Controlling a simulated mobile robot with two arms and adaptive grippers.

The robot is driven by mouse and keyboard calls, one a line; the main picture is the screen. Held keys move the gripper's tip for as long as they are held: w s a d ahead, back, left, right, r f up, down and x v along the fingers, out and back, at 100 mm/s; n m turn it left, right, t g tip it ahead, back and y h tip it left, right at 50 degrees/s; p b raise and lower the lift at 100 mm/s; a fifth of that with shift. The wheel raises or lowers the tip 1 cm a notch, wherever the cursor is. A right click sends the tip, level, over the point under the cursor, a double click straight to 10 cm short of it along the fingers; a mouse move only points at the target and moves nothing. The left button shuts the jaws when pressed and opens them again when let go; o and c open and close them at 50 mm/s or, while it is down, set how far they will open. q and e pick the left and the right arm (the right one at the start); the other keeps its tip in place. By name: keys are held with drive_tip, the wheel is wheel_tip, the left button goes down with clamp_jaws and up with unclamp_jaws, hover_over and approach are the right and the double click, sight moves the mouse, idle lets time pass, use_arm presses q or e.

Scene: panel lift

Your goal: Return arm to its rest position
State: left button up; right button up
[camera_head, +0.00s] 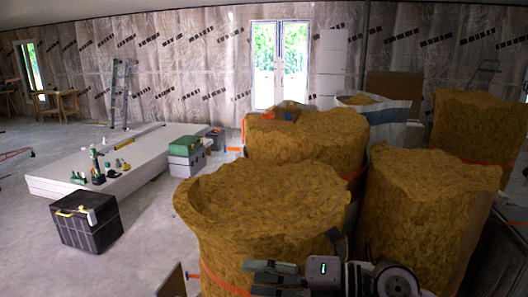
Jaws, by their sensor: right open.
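My right gripper (272,279) is at the bottom of the head view, right of the middle. Its two dark fingers point left and stand apart, with nothing between them. It is in front of the nearest big roll of yellow-brown insulation (262,195) and hides part of its lower side; I cannot tell if it touches the roll. My right forearm runs off the bottom edge. My left gripper does not show.
More insulation rolls (425,200) stand close on the right and behind. A low stack of white panels (110,165) with tools on it lies left. A black crate (86,222) stands in front of it. The grey floor (130,265) at lower left is clear.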

wheel_tip(320, 180, up, 5)
drive_tip(key=m+t+y, duration=0.3)
drive_tip(key=y, duration=0.1)
drive_tip(key=w+d+r+m+t+h, duration=0.25)
drive_tip(key=d+m+t+h, duration=0.65)
drive_tip(key=m+t, duration=0.55)
drive_tip(key=s+d+f+m+g+h, duration=0.1)
drive_tip(key=d+f+m+g+h, duration=0.2)
drive_tip(key=d+f+m+h, duration=0.45)
drive_tip(key=s+d+f+m+g+h, duration=0.1)
drive_tip(key=d+f+m+g+h, duration=0.3)
drive_tip(key=f+m, duration=0.6)
drive_tip(key=s+f+g, duration=1.1)
drive_tip(key=s+f, duration=0.9)
drive_tip(key=s, duration=0.3)
wheel_tip(320, 180, down, 26)
drive_tip(key=g, duration=0.1)
drive_tip(key=s+d+f+g, duration=0.1)
drive_tip(key=s+d+f, duration=0.2)
drive_tip(key=s+f, duration=1.3)
drive_tip(key=shift+s+d+f+n+y, duration=0.2)
drive_tip(key=shift+s+n+y, duration=0.15)
drive_tip(key=shift+s, duration=0.55)
